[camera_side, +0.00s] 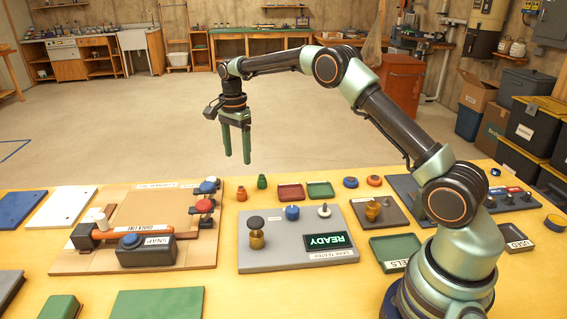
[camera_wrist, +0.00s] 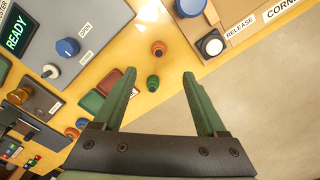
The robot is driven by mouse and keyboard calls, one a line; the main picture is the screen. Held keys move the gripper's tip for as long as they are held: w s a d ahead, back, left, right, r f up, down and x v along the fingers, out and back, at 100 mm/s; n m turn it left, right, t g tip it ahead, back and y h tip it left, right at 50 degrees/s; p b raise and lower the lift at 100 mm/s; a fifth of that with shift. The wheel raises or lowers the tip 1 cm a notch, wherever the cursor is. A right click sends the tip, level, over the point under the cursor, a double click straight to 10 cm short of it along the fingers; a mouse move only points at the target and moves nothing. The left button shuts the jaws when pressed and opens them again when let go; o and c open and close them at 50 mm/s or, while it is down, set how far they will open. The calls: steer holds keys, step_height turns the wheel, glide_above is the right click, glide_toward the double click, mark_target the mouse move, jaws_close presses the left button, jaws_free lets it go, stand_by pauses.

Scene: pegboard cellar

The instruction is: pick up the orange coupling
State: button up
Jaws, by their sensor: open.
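A small orange-red coupling (camera_side: 241,192) stands upright on the yellow table near its far edge, left of a similar green coupling (camera_side: 262,181). In the wrist view the orange-red coupling (camera_wrist: 159,48) lies beyond my fingertips, and the green coupling (camera_wrist: 153,83) shows between the fingers, nearer the left one. My gripper (camera_side: 238,161) hangs with its fingers pointing down, above and apart from both couplings. It is open and empty; both fingers also show in the wrist view (camera_wrist: 159,76). Neither coupling is hidden.
A red tray (camera_side: 290,192) and a green tray (camera_side: 320,189) lie to the right of the couplings. The grey leak tester (camera_side: 280,262) with its READY display (camera_side: 329,241) is nearer.

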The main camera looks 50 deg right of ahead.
mark_target(241, 187)
step_height(241, 187, down, 13)
steer(key=shift+s+r, duration=0.1)
steer(key=shift+r, duration=0.05)
stand_by(0.5)
steer(key=shift+c, duration=0.3)
jaws_close()
steer(key=shift+r, duration=0.1)
